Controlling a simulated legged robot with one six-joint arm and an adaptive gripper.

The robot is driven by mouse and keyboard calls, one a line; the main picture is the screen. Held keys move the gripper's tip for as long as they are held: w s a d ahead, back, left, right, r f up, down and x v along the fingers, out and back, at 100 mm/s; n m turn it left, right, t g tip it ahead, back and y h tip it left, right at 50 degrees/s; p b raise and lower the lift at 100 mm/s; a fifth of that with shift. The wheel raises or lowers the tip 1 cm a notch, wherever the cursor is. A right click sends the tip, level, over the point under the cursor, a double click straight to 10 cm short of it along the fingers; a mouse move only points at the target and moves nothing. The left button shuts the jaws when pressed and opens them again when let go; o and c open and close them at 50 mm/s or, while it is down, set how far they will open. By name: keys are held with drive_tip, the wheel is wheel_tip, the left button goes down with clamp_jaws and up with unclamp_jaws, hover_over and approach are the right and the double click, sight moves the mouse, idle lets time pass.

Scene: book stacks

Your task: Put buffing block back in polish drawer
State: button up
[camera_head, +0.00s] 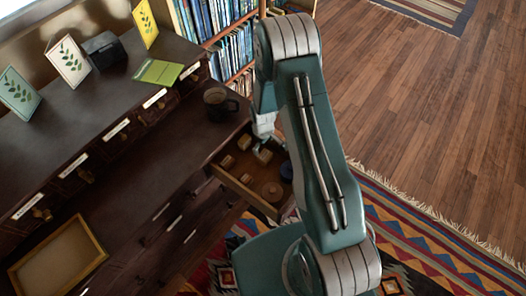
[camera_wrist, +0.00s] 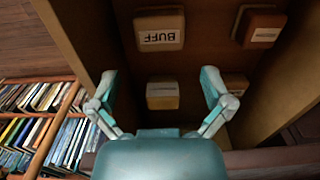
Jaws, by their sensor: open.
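The polish drawer (camera_head: 243,193) is pulled open, with several small tan blocks and round containers inside. In the wrist view a tan block labelled BUFF (camera_wrist: 160,30) lies in the drawer (camera_wrist: 80,30), its lettering upside down. A second tan block (camera_wrist: 162,95) with a pale, unreadable label lies nearer, between my fingertips in the picture. My gripper (camera_wrist: 158,85) is open and empty, its fingers spread wide above the drawer. In the head view my gripper (camera_head: 263,138) is over the drawer's far end, partly hidden by my arm.
Other labelled blocks (camera_wrist: 262,27) (camera_wrist: 235,83) sit along the drawer's right side in the wrist view. A dark mug (camera_head: 216,102) stands on the desk by the drawer. A wooden tray (camera_head: 103,252), cards (camera_head: 68,60) and a bookcase (camera_head: 225,45) are around.

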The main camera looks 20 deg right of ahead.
wheel_tip(320, 180, up, 5)
wheel_tip(320, 180, up, 13)
drive_tip(key=m+t, duration=0.1)
drive_tip(key=m, duration=0.1)
hover_over(263, 154)
drive_tip(key=s+r+m+t, duration=0.15)
drive_tip(key=s+r, duration=0.25)
drive_tip(key=r, duration=0.8)
drive_tip(key=s+r+m+t, duration=0.1)
drive_tip(key=s+r+m, duration=0.1)
drive_tip(key=s+r, duration=0.4)
drive_tip(key=s+r+m+t, duration=0.1)
drive_tip(key=s+r+t, duration=0.1)
drive_tip(key=s+r, duration=0.5)
drive_tip(key=s, duration=0.5)
drive_tip(key=shift+r+m, duration=0.3)
drive_tip(key=shift+m, duration=0.05)
drive_tip(key=shift+s, duration=0.1)
